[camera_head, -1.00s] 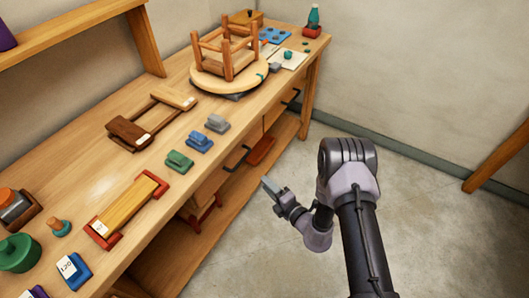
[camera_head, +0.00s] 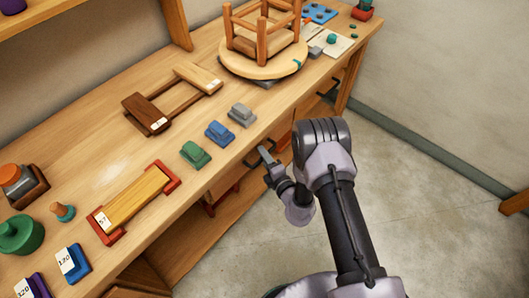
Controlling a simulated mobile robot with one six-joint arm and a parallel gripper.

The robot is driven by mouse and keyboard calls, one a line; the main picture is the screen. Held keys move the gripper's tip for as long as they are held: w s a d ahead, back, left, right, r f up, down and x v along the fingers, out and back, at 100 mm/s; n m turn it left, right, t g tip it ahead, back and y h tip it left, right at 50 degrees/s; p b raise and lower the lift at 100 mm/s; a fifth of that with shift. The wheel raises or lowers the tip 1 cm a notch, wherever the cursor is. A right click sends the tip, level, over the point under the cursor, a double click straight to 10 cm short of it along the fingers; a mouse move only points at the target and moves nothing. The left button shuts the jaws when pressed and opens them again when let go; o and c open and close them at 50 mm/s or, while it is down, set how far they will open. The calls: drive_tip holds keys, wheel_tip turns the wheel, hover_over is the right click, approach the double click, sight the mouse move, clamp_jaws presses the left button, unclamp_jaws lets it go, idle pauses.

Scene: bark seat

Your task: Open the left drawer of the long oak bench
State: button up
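The long oak bench (camera_head: 95,150) runs diagonally along the wall from the lower left to the upper right. Below its top, on the side facing me, is a drawer front (camera_head: 233,174) with a dark bar handle (camera_head: 254,157). A second dark handle (camera_head: 331,88) shows farther right along the bench. The nearer drawer looks closed. My gripper (camera_head: 268,163) is right at the nearer handle, at its right end. It overlaps the handle in the picture, and I cannot tell whether it touches it. The fingers are small and partly hidden, so their opening is unclear.
On the bench top near the front edge are green (camera_head: 195,154), blue (camera_head: 219,133) and grey (camera_head: 242,114) blocks. An upturned stool (camera_head: 262,45) stands on a round board. A lower shelf (camera_head: 195,240) is below. The floor (camera_head: 410,215) to the right is clear.

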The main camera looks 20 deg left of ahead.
drive_tip(key=shift+s, duration=0.1)
clamp_jaws()
idle(1.2)
